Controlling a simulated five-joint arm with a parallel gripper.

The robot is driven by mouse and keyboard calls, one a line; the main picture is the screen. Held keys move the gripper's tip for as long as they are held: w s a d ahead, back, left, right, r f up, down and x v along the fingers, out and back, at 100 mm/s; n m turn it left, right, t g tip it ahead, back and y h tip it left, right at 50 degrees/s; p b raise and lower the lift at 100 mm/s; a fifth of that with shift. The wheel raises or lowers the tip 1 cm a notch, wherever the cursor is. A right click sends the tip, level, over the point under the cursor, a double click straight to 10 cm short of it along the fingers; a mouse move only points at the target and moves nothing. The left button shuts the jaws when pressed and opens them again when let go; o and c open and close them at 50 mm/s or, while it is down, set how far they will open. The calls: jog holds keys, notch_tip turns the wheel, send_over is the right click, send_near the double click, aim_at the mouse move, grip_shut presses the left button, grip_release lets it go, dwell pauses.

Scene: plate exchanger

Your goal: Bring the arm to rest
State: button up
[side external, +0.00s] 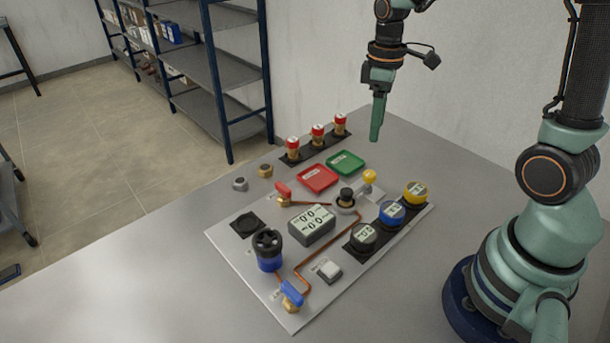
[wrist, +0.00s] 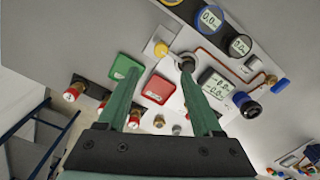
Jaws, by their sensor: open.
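My gripper (side external: 376,118) hangs above the far part of the table, pointing down, beyond the panel and clear of it. In the wrist view its two green fingers (wrist: 158,92) are apart with nothing held between them. The plate exchanger panel (side external: 222,244) lies flat on the grey table. It carries a grey display box (side external: 312,226), a red-handled valve (side external: 284,192), a blue-handled valve (side external: 291,293), a black-topped blue knob unit (side external: 268,250) and a yellow knob (side external: 369,178).
A red tray (side external: 317,178) and a green tray (side external: 346,162) lie behind the panel. Several red-capped fittings (side external: 317,132) stand in a dark rack. Two loose nuts (side external: 240,184) sit at the table's left edge. Shelving (side external: 215,70) stands behind. The front table area is bare.

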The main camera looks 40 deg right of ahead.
jog(key=shift+r, duration=0.1)
jog(key=s+a+r+m+t, duration=0.5)
jog(key=s+a+r+t, duration=0.1)
jog(key=a+r, duration=0.1)
jog(key=shift+s+r+m, duration=0.2)
jog(key=shift+r+m, duration=0.1)
jog(key=shift+r, duration=0.5)
dwell(0.6)
